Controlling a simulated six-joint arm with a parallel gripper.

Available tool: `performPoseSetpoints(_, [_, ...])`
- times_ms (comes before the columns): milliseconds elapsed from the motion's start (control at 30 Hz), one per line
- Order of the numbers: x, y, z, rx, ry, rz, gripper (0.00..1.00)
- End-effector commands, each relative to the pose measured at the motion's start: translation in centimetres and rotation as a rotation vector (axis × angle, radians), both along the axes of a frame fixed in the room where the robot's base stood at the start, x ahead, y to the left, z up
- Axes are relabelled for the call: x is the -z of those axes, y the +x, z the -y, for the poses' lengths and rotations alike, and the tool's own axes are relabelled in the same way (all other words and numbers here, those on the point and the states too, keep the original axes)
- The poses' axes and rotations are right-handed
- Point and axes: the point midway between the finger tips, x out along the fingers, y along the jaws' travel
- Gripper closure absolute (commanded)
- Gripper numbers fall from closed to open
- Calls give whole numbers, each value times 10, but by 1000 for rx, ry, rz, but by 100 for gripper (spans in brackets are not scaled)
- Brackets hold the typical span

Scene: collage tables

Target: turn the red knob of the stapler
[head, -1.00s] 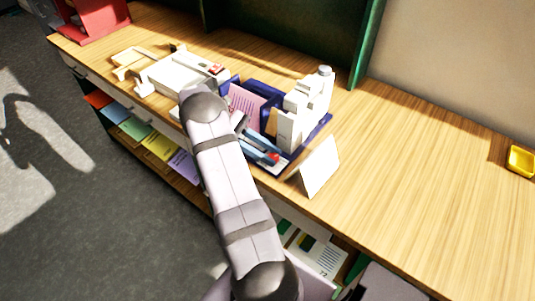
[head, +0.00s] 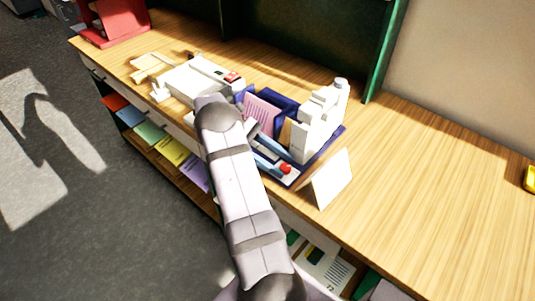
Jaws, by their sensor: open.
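A small round red knob (head: 285,169) shows at the near end of a low, long blue-grey device (head: 268,158), which looks like the stapler. It lies on a dark blue tray (head: 335,136) near the front edge of the table, just right of my arm. My arm covers the area left of the device, so its far end is partly hidden. My gripper cannot be made out; the arm's upper joint blocks the view there. A second red part sits on a white machine (head: 190,83) farther left.
A tall white device (head: 318,122) stands on the tray behind the knob. A white folded card (head: 332,180) stands close to its right. A pink sheet (head: 260,113) stands upright behind my arm.

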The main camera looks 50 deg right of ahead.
Motion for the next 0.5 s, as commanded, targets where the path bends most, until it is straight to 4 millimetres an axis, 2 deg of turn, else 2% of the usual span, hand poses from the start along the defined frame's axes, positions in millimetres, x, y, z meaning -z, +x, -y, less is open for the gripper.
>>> performPoseSetpoints(367, [-13, 39, -10, -2, -2, 3, 56])
performPoseSetpoints(400, [-22, 41, -10, -1, 0, 1, 56])
performPoseSetpoints(500, [-26, 45, -11, 0, 1, -1, 56])
